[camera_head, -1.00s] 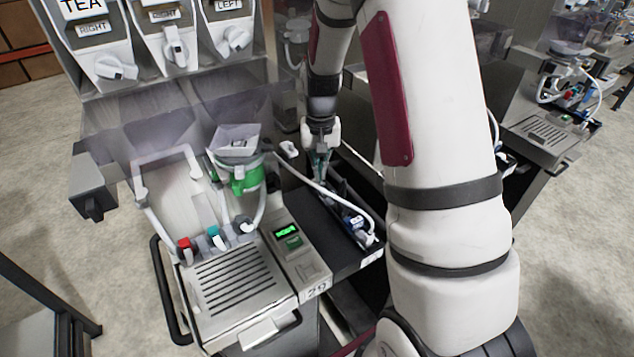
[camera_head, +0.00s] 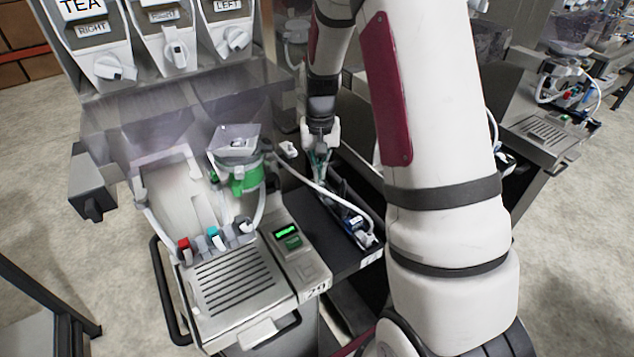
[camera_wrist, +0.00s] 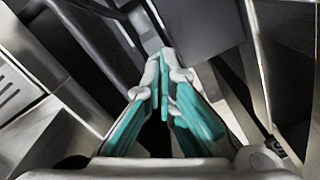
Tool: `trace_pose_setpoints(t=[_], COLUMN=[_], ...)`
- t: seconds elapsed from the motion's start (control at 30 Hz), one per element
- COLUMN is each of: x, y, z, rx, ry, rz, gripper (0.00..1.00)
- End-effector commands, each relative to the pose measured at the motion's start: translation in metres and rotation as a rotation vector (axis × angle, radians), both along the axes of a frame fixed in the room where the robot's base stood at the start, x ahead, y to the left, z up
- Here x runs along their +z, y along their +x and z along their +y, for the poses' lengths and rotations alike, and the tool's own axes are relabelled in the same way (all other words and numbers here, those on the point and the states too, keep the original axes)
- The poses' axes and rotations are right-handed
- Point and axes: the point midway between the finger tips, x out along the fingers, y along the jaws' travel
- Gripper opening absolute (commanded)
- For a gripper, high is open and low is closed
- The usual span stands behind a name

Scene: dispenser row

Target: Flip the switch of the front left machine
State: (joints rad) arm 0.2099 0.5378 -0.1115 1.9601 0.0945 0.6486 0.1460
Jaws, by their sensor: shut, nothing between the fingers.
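The nearest machine on the left (camera_head: 238,280) has a slotted metal drip tray, a lit green display (camera_head: 286,232) and a number plate that seems to read 29. Red, blue and grey knobs (camera_head: 213,238) sit behind the tray. I cannot make out for sure which part is its switch. My gripper (camera_head: 321,172) points down behind and right of the display, over the dark recess beside the machine. In the wrist view its teal-padded fingers (camera_wrist: 167,75) are shut together and empty. They point towards dark and grey panels, and contact cannot be told.
A green-collared container (camera_head: 240,178) stands on the machine, left of my gripper. A white hose (camera_head: 330,197) crosses the dark shelf (camera_head: 312,225) close by. Dispensers with white knobs (camera_head: 176,52) hang above at left.

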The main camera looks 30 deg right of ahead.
Motion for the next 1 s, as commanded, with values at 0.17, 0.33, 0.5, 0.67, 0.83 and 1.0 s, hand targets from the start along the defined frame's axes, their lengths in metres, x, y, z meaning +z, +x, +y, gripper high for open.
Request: trace_pose_setpoints(t=[0.17,0.33,0.5,0.67,0.83,1.0], x=[0.0,-0.001,-0.004,-0.006,-0.008,-0.01], y=[0.0,0.0,0.0,0.0,0.0,0.0], z=[0.0,0.0,0.0,0.0,0.0,0.0], rx=[0.0,0.0,0.0,0.0,0.0,0.0], ry=[0.0,0.0,0.001,0.001,0.0,0.0], rz=[0.0,0.0,0.001,0.001,0.0,0.0], gripper=[0.0,0.0,0.0,0.0,0.0,0.0])
